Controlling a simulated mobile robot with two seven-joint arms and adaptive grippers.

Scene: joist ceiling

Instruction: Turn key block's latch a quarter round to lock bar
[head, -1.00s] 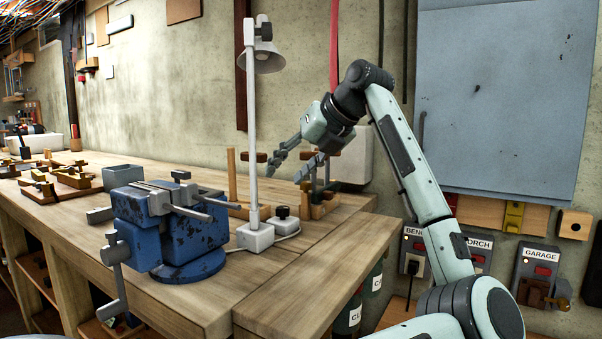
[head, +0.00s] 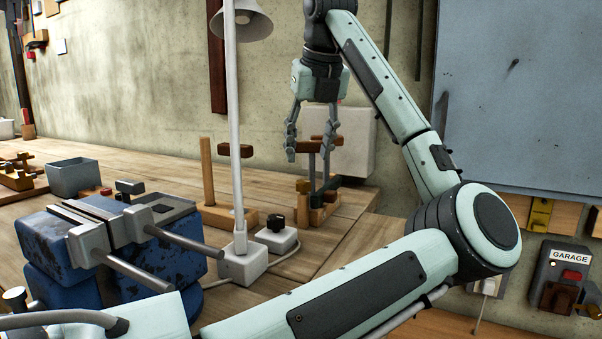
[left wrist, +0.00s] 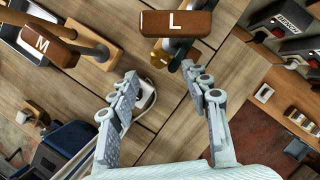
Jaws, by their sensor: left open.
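The wooden block (head: 322,212) stands on the bench near the wall, with dark uprights and brown cross handles. A handle marked L (left wrist: 177,23) shows at the top of the left wrist view. My left gripper (head: 311,146) points down over the block, open, fingers apart around the upper handle's level. I cannot tell whether they touch it. My right gripper is out of view.
A lamp with a white pole (head: 236,130) stands left of the block. A second wooden stand (head: 221,216) has a handle marked M (left wrist: 42,43). A blue vise (head: 130,240) fills the near left. A GARAGE switch box (head: 566,275) is at right.

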